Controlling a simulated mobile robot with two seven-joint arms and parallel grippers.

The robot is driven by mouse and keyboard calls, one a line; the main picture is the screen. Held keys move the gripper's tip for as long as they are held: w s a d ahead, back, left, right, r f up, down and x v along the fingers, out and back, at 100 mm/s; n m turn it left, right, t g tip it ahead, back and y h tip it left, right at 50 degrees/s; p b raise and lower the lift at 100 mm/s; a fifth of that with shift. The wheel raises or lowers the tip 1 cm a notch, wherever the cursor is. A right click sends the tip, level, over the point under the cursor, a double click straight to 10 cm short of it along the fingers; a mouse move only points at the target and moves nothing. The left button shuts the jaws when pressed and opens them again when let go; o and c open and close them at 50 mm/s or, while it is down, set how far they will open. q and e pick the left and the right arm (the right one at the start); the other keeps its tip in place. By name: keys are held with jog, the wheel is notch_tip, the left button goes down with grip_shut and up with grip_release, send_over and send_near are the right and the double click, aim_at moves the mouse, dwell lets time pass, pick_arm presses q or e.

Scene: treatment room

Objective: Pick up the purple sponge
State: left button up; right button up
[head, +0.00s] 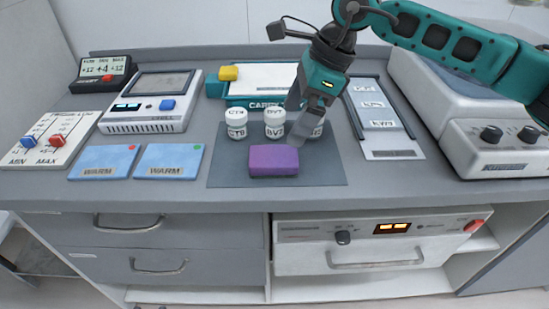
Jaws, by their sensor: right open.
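The purple sponge (273,161) lies flat on a dark grey mat (228,174) near the front of the counter. My right gripper (305,132) reaches down from the upper right, its fingers just above and behind the right end of the sponge. It is open, and nothing shows between its fingers. Whether a finger touches the sponge cannot be told from this view. My left gripper is not in view.
Blue warm packs (168,161) lie left of the mat. A labelled tray (393,146) lies right, beside a large white machine (462,130). The counter's front strip is clear.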

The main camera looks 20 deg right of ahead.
send_over(276, 155)
jog(key=d, duration=0.2)
notch_tip(276, 155, down, 4)
jog(key=shift+w+f, duration=0.1)
jog(key=x, duration=0.4)
jog(key=shift+s+a+f, duration=0.1)
jog(key=shift+s+f, duration=0.05)
jog(key=shift+s, duration=0.25)
jog(key=shift+w+a+f, duration=0.1)
jog(key=shift+a+f, duration=0.05)
jog(key=shift+f, duration=0.2)
jog(key=c, duration=1.1)
notch_tip(276, 155, up, 20)
jog(key=shift+r+p, duration=0.1)
jog(key=shift+p, duration=0.4)
jog(key=shift+c, duration=0.2)
